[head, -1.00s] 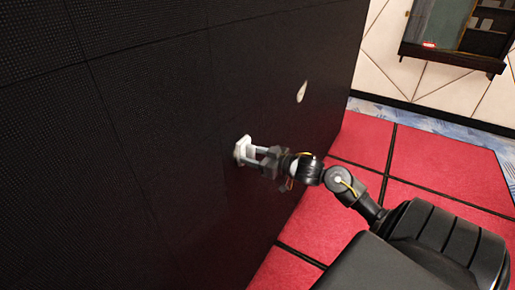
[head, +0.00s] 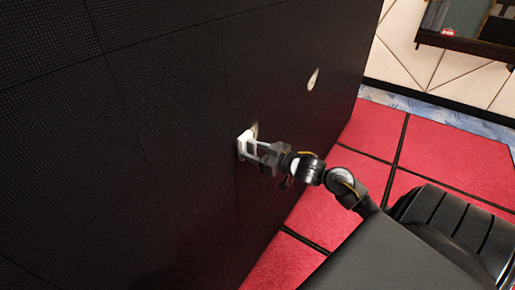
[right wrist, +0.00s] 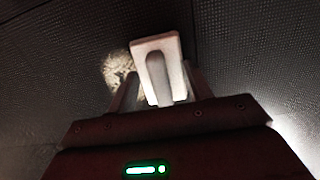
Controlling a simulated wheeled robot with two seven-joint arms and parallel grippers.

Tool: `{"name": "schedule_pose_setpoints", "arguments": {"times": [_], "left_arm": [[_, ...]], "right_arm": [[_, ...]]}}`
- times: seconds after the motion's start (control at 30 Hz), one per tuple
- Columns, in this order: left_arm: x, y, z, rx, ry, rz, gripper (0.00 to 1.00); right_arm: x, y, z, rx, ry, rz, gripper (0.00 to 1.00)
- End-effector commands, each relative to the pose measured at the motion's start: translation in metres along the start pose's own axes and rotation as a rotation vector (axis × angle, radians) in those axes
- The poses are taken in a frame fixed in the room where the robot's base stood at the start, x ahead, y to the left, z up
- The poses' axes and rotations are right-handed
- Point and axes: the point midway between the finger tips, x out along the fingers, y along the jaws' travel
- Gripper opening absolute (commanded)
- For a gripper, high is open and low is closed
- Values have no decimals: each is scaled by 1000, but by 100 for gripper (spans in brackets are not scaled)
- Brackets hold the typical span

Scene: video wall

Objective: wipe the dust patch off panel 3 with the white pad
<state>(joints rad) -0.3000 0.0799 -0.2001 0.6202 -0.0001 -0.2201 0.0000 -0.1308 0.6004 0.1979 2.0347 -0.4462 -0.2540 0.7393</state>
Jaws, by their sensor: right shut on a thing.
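My right gripper (head: 258,152) is shut on the white pad (head: 245,145) and holds it at the dark video wall (head: 180,120). The pad also shows in the right wrist view (right wrist: 174,48), between the fingers and flat toward the wall; I cannot tell whether it presses on it. A pale, speckled dust patch (right wrist: 117,66) lies beside the pad in that view, partly hidden by a finger. A sliver of this patch (head: 255,130) shows at the pad's upper right in the head view. No panel number is readable. My left gripper is not in view.
A second pale oval patch (head: 313,79) is on the wall farther right. Red floor tiles (head: 370,145) with dark seams lie right of the wall. A light tiled wall (head: 455,75) with a dark-framed opening (head: 470,25) stands at the back.

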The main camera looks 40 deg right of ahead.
Motion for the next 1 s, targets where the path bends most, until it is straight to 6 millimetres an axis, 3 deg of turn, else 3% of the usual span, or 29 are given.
{"name": "schedule_pose_setpoints", "arguments": {"times": [0.33,0.6,1.0], "left_arm": [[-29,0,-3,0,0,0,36],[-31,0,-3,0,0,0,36],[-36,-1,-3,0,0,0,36]], "right_arm": [[-5,0,-28,0,2,0,32],[-6,2,-29,0,2,1,32],[-3,35,-30,0,2,3,32]]}}
